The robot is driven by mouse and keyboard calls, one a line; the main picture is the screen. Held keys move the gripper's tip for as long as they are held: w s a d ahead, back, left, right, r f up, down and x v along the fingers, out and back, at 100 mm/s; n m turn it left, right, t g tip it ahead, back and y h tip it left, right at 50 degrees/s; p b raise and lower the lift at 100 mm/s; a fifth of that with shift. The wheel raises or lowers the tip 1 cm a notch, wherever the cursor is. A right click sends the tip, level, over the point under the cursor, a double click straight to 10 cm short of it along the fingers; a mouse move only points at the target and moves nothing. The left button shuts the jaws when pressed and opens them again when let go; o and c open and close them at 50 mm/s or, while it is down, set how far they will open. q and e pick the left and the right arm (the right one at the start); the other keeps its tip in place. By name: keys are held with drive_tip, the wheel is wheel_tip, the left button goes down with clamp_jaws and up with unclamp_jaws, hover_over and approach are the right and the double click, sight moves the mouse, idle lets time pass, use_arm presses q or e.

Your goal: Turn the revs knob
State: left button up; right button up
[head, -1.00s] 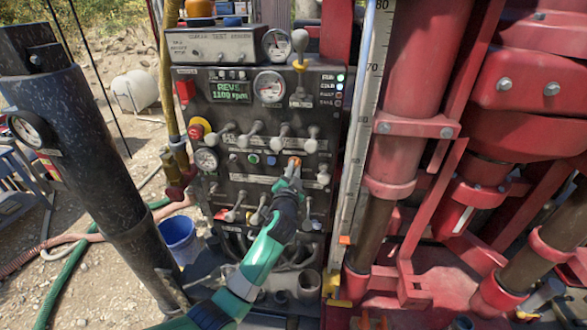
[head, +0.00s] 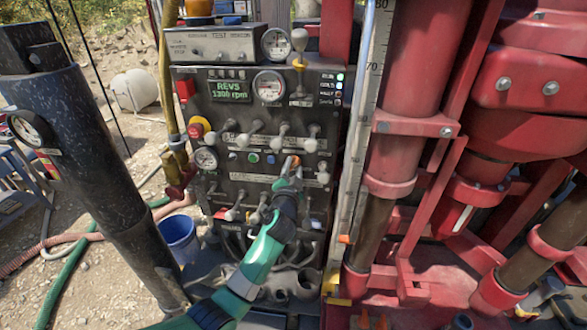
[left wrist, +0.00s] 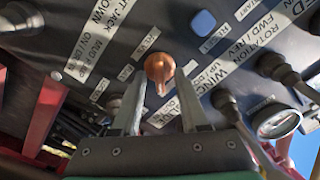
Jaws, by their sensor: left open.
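The revs knob is a small orange knob (head: 294,161) on the dark control panel (head: 248,186). In the left wrist view the orange knob (left wrist: 160,68) shows its pointer towards my gripper. My left gripper (head: 291,172) is at the panel, right by the knob. In the left wrist view its two fingers (left wrist: 158,90) are apart, with the tips to either side of the knob's lower part. I cannot tell whether they touch it. The display (head: 230,91) on the panel shows REVS and about 1300 rpm. My right gripper is not in view.
Several levers (head: 251,132) stick out above the knob, and more stand below it. A blue button (left wrist: 204,21) is close to the knob. A red mast (head: 405,130) with a ruler (head: 358,140) stands to the right. A black post (head: 85,160) stands at the left.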

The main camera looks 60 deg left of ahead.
use_arm(q)
drive_tip(key=shift+s+d, duration=0.1)
drive_tip(key=shift+d, duration=0.05)
drive_tip(key=v, duration=1.1)
drive_tip(key=shift+s+d, duration=0.1)
drive_tip(key=shift+d, duration=0.05)
